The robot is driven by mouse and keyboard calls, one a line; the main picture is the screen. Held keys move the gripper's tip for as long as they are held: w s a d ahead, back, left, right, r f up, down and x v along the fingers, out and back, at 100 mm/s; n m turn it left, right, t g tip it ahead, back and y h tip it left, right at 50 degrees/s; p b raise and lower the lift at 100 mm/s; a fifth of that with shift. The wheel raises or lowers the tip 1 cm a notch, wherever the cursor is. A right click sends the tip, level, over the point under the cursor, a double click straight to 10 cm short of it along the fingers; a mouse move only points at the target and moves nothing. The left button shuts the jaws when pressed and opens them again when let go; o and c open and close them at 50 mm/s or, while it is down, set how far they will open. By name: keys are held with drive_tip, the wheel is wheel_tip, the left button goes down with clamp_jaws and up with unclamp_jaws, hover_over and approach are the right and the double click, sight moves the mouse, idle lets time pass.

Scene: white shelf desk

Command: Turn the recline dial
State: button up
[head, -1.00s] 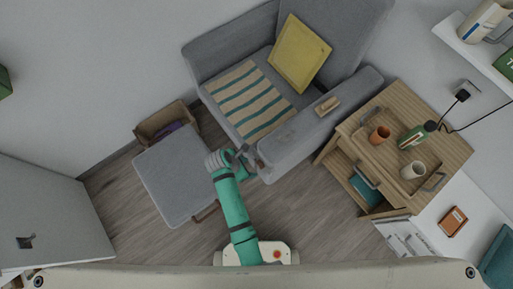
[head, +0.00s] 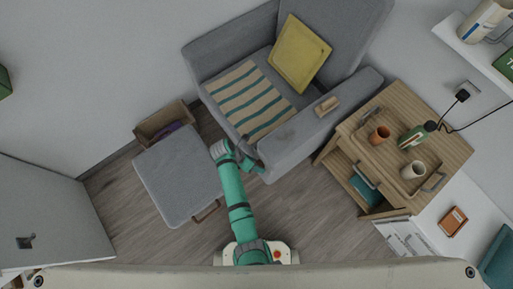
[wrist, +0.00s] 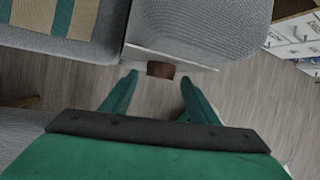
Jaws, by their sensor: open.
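The grey armchair (head: 345,40) stands at the upper middle of the head view. A small brown block-like piece, which looks like the recline dial (wrist: 160,69), sticks out from the front end of its armrest in the wrist view. My gripper (wrist: 159,79) is open there, with one green finger on each side of the dial and visible gaps between. I cannot tell whether the dial lies fully between the fingertips in depth. In the head view my gripper (head: 252,158) is at the armrest's front end and hides the dial.
A grey footstool (head: 175,175) is left of my arm, with an open box (head: 150,128) behind it. A wooden side table (head: 445,150) with cups and a tray stands right of the armchair. Wooden floor (head: 300,220) is clear between them.

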drive_tip(key=shift+x, duration=0.85)
drive_tip(key=shift+c, duration=0.2)
drive_tip(key=c, duration=1)
drive_tip(key=shift+s+d+f+m+t+y, duration=0.25)
drive_tip(key=shift+m+t+y, duration=0.95)
drive_tip(key=shift+t, duration=1.65)
drive_tip(key=shift+s+d+f+m+t+y, duration=0.1)
drive_tip(key=shift+s+f+m+t+y, duration=0.35)
drive_tip(key=shift+t+y, duration=1.95)
drive_tip(key=shift+s+d+f+m+t+y, duration=0.15)
drive_tip(key=shift+m+t+y, duration=0.9)
drive_tip(key=shift+t, duration=2.7)
